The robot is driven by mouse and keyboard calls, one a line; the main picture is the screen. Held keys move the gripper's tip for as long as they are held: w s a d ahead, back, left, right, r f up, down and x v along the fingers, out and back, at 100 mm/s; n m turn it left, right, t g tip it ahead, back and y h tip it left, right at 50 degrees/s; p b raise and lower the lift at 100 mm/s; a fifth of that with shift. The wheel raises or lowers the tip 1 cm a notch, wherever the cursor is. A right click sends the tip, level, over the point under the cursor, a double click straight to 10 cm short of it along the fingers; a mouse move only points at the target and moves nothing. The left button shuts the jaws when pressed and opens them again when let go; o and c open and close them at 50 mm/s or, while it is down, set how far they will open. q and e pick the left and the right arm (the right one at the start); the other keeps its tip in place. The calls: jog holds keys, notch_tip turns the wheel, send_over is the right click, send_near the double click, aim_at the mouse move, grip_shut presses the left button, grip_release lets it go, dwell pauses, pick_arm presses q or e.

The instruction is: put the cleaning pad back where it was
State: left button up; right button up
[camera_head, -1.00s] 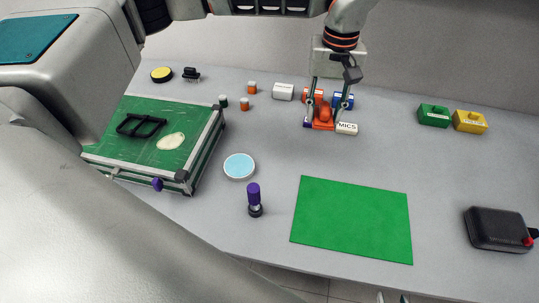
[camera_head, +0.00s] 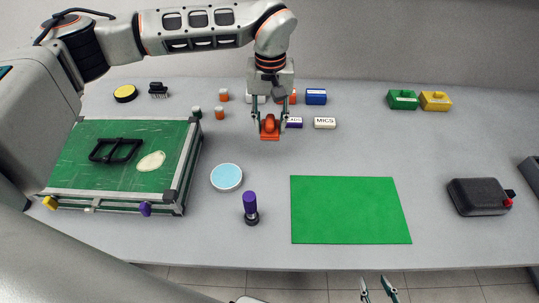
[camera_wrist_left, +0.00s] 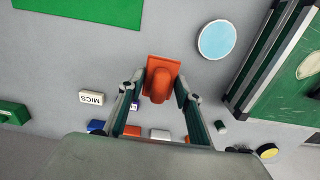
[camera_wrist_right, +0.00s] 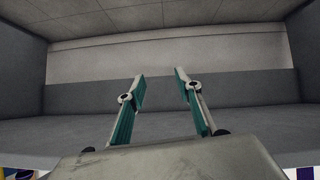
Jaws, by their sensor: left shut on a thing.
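My left gripper (camera_head: 269,128) is shut on an orange pad with a rounded grip on top (camera_head: 270,133), which looks like the cleaning pad. It is over the table, left of the white MICS block (camera_head: 325,123) and a purple-and-white labelled block (camera_head: 294,122). In the left wrist view the orange pad (camera_wrist_left: 161,75) sits between the two fingers (camera_wrist_left: 158,92). I cannot tell whether it touches the table. My right gripper (camera_head: 378,290) is open and empty past the table's front edge; its fingers stand apart in the right wrist view (camera_wrist_right: 160,85).
A green mat (camera_head: 350,210) lies at front centre. A light-blue disc (camera_head: 226,177), a purple-topped tool (camera_head: 250,208) and a green-topped frame box (camera_head: 120,160) are to the left. A black case (camera_head: 478,197) is at right. Small blocks line the back, including a blue one (camera_head: 316,97).

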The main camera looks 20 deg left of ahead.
aim_at(270, 161)
pick_arm(q)
notch_tip(270, 161, down, 12)
jog(key=shift+f+b, duration=0.25)
jog(key=shift+b, duration=0.2)
jog(key=shift+f, duration=0.2)
jog(key=o, duration=1.1)
jog(key=shift+o, duration=0.2)
notch_tip(270, 161, up, 12)
jog(key=shift+r+p, duration=0.2)
jog(key=shift+p, duration=0.3)
jog(key=shift+s, duration=0.1)
